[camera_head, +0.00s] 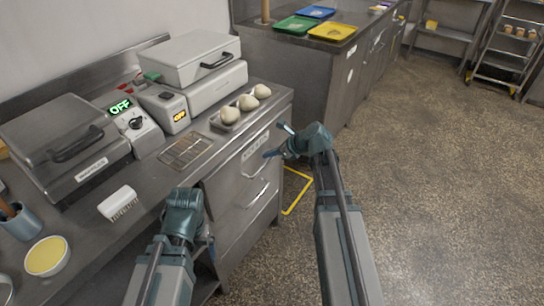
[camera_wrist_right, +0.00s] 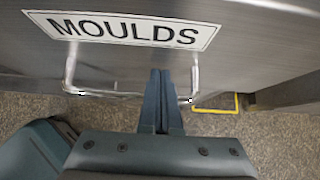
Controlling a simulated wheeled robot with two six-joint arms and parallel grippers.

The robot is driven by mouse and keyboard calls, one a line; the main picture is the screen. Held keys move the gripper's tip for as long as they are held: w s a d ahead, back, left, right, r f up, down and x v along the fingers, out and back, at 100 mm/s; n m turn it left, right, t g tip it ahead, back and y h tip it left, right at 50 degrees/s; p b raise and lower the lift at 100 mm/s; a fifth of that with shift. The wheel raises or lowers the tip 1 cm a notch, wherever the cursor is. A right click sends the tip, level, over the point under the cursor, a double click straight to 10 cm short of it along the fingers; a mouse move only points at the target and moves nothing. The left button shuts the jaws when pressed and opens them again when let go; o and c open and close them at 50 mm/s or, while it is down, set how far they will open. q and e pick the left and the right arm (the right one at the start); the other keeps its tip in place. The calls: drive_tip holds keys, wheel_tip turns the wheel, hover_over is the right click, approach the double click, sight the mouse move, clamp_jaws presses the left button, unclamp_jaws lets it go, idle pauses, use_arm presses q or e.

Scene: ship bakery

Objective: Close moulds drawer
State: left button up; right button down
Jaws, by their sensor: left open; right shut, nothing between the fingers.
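The moulds drawer (camera_head: 232,165) is the top grey metal drawer under the counter, with a labelled front and a bar handle. In the right wrist view its MOULDS label (camera_wrist_right: 125,30) is at the top, with the U-shaped handle (camera_wrist_right: 70,72) below. The drawer front looks close to the cabinet face; any small gap is hard to judge. My right gripper (camera_head: 270,154) is shut and empty at the drawer front. Its fingers (camera_wrist_right: 160,75) overlap the handle's span and point at the front; contact is unclear. My left gripper (camera_head: 206,245) is open, low beside the counter, its fingers mostly hidden.
More drawers (camera_head: 240,220) are below. A yellow floor marking (camera_head: 297,200) lies beside the cabinet. The floor to the right is clear.

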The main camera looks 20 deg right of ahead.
sight(262, 146)
drive_tip(key=shift+w, duration=0.1)
drive_tip(key=w+a, duration=0.3)
drive_tip(key=shift+w, duration=0.3)
drive_tip(key=shift+r, duration=0.1)
drive_tip(key=shift+r, duration=0.15)
